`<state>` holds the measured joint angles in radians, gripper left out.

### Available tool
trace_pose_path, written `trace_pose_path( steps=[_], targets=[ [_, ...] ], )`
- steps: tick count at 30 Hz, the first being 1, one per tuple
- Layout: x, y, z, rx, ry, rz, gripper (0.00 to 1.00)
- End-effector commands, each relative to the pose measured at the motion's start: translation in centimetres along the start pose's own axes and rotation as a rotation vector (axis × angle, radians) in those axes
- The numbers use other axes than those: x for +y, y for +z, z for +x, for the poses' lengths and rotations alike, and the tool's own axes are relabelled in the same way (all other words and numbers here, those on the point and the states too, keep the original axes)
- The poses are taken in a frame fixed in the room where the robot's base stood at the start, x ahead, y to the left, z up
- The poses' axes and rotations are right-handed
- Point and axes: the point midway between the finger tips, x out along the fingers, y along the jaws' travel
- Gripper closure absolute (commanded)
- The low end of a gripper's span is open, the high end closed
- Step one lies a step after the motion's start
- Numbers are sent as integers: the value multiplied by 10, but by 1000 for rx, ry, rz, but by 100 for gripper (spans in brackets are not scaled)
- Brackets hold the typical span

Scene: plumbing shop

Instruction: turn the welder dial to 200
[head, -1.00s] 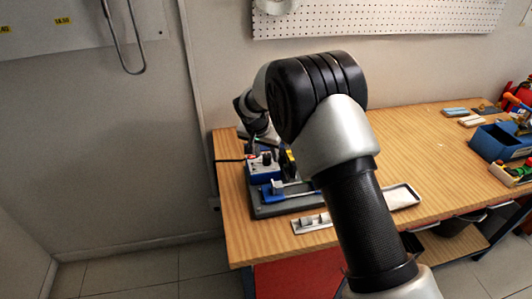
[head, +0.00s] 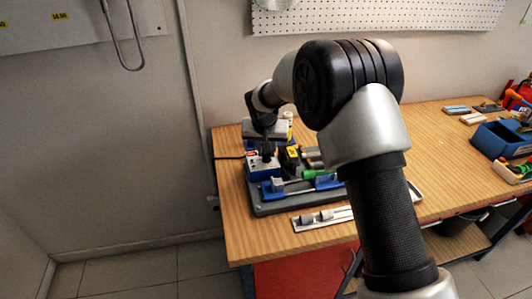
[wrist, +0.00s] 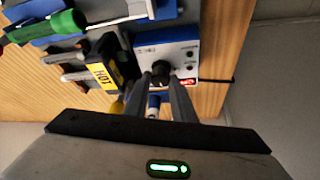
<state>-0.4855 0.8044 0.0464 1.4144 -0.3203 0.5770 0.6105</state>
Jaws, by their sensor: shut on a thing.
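The welder is a small blue box with a white top panel (head: 262,164) at the left of the bench. In the wrist view its white panel (wrist: 178,50) carries a dark round dial (wrist: 160,68), small sockets and a red label. My gripper (wrist: 160,80) reaches down onto the panel, with one finger on each side of the dial, and is shut on it. In the head view my gripper (head: 266,152) stands over the box. The fingers partly cover the dial, and I cannot read its setting or scale.
A black and yellow block marked HOT (wrist: 103,76) stands close beside the welder. A green-handled tool (wrist: 48,27) lies nearby on the grey board. A cable (wrist: 218,80) runs from the welder. Blue bins (head: 500,140) stand far right; the bench's middle is mostly clear.

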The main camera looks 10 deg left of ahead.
Motion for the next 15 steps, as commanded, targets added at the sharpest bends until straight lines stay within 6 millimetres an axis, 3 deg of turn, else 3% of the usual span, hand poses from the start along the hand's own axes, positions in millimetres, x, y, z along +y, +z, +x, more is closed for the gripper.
trace_pose_path(
  steps=[15],
  targets=[
    [6,-2,0,0,-190,-448,99]
  ],
)
